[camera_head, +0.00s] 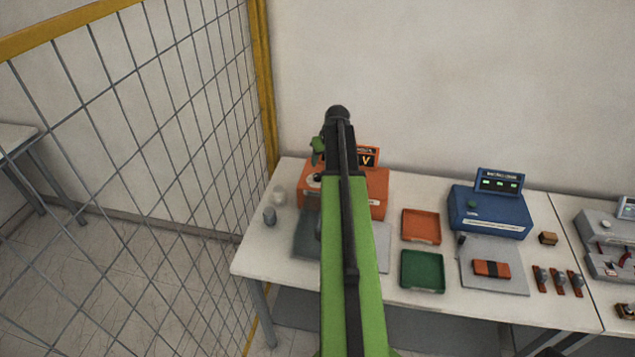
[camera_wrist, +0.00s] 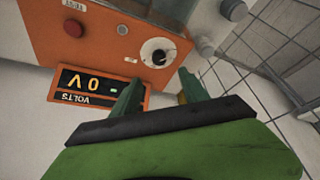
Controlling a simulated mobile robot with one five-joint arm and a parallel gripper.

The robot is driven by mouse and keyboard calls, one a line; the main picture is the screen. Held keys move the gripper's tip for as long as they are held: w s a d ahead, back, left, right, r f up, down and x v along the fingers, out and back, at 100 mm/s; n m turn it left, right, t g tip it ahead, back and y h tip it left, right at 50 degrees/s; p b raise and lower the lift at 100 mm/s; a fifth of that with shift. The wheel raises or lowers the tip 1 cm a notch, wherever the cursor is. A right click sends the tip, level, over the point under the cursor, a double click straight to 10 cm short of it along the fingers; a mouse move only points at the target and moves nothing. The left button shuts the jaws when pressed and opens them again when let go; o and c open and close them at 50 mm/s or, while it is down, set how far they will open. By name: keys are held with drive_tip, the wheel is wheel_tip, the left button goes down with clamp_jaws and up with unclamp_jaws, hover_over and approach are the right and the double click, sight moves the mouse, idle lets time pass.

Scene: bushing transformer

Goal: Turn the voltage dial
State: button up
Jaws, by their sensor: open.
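The voltage dial is a round white dial with a black knob (camera_wrist: 158,54) on an orange box (camera_wrist: 100,35), in the wrist view. A display (camera_wrist: 95,87) beside it reads "0 V" over "VOLTS", upside down in this view. My gripper (camera_wrist: 158,90) is open, its two green fingers just below the dial in the picture, apart from the knob as far as I can tell. In the head view the orange box (camera_head: 375,188) stands at the table's left end. My arm covers much of it, and one green fingertip (camera_head: 318,147) shows left of the arm.
A red button (camera_wrist: 73,28) is on the same panel. Two small grey cylinders (camera_head: 269,215) stand left of the box. An orange tray (camera_head: 421,226), a green tray (camera_head: 422,269) and a blue box (camera_head: 490,212) are to the right. A wire fence (camera_head: 170,120) runs along the left.

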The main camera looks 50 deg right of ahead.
sight(318, 175)
drive_tip(key=b+x, duration=0.9)
drive_tip(key=x, duration=0.3)
drive_tip(key=shift+f+b, duration=0.15)
drive_tip(key=shift+b, duration=0.2)
drive_tip(key=shift+s, duration=0.1)
